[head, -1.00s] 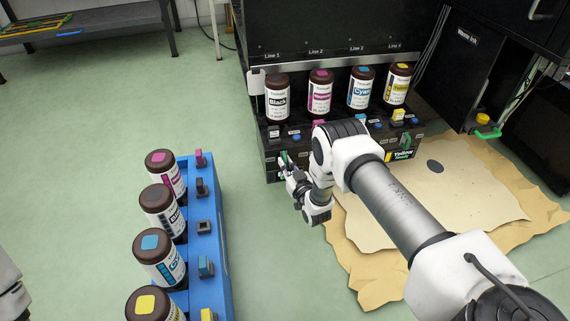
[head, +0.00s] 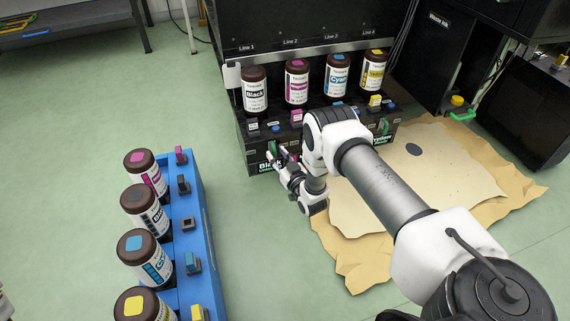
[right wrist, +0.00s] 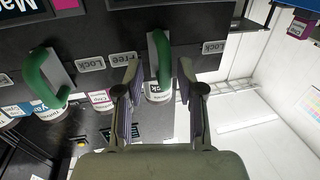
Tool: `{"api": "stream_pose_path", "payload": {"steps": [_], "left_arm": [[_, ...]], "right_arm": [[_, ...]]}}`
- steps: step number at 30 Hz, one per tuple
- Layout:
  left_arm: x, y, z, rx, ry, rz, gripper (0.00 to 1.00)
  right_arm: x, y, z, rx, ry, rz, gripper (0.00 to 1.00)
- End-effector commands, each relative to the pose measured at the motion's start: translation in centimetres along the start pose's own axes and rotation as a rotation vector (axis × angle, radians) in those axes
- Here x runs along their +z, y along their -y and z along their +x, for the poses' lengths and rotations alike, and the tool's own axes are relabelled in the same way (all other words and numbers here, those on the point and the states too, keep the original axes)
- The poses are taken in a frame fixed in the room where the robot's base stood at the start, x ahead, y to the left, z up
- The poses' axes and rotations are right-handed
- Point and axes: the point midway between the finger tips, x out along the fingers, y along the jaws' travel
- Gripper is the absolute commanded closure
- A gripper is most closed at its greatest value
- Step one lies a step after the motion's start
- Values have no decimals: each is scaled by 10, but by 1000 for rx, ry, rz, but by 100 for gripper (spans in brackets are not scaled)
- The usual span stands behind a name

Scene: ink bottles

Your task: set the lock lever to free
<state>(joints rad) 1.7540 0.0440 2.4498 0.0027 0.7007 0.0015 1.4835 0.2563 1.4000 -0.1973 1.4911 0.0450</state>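In the right wrist view, a green lock lever (right wrist: 159,58) with a white base stands on the dark cabinet front. A second green lever (right wrist: 45,82) stands farther left. Small tags reading Free (right wrist: 123,58) and Lock (right wrist: 214,47) lie on either side of the nearer lever. My right gripper (right wrist: 158,78) is open, its two fingers apart on either side of that lever. In the head view, my right gripper (head: 279,163) is at the low front of the cabinet, near the Black label; the arm hides part of the front.
Ink bottles (head: 254,92) stand in a row on the cabinet above the levers. A blue rack (head: 206,235) with more bottles is at the lower left. Brown paper (head: 350,275) lies on the floor to the right. Green floor is free between rack and cabinet.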

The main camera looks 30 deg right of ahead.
Motion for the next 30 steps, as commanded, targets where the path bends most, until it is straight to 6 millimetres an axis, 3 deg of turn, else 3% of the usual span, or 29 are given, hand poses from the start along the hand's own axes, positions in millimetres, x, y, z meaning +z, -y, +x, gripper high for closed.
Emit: {"api": "stream_pose_path", "payload": {"steps": [9, 13, 30], "left_arm": [[0, 0, 0, 0, 0, 0, 60], [0, 0, 0, 0, 0, 0, 60], [0, 0, 0, 0, 0, 0, 60]], "right_arm": [[1, -1, -78, 3, 5, 1, 62], [0, -2, -100, 3, 3, 1, 62], [0, -1, -107, 2, 0, 0, 62]]}}
